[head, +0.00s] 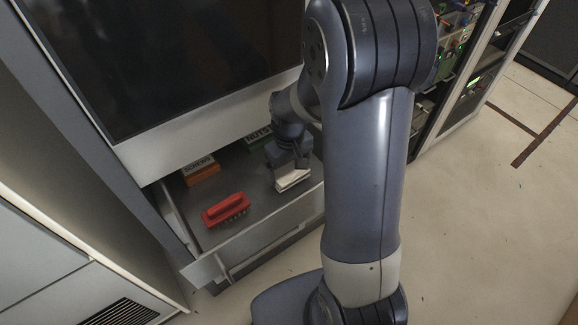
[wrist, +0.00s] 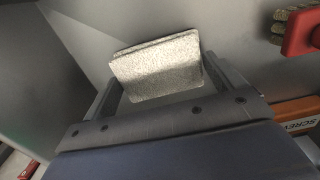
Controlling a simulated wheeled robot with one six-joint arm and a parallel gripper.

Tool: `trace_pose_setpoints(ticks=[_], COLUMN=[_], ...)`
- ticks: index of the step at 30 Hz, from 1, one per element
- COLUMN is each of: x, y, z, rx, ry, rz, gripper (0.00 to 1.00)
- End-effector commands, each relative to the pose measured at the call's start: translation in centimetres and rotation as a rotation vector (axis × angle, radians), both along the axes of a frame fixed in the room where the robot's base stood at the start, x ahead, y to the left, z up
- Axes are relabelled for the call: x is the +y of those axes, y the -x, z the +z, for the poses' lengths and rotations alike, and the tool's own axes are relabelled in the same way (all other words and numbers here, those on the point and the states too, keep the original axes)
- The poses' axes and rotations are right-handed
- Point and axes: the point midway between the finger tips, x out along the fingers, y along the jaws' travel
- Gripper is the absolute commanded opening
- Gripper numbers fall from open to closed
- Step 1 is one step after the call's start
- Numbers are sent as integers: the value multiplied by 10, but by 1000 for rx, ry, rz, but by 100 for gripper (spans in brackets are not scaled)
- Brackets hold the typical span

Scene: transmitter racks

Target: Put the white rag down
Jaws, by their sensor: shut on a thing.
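The white rag (head: 292,180) is a small folded pale cloth in the open drawer (head: 262,239), toward its right side in the head view. It also shows in the wrist view (wrist: 157,68), between the two fingers. My gripper (head: 290,171) is shut on the rag; it also shows in the wrist view (wrist: 158,88). The rag is low over the drawer floor, but I cannot tell whether it touches. My arm hides part of the drawer's right end.
A red brush (head: 226,208) lies in the drawer left of the rag. An orange box marked SCREWS (head: 200,171) and a green box marked NUTS (head: 258,139) stand at the back. Bare drawer floor lies between brush and rag. The cabinet front overhangs the drawer's back.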

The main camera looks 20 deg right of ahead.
Motion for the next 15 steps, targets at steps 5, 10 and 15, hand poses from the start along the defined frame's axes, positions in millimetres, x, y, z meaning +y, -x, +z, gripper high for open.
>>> trace_pose_setpoints(ticks=[5,10,15], x=[0,0,0], y=[1,1,0], z=[-1,0,5], rx=[3,3,0], ry=[1,1,0], rz=[1,1,1], gripper=[98,100,100])
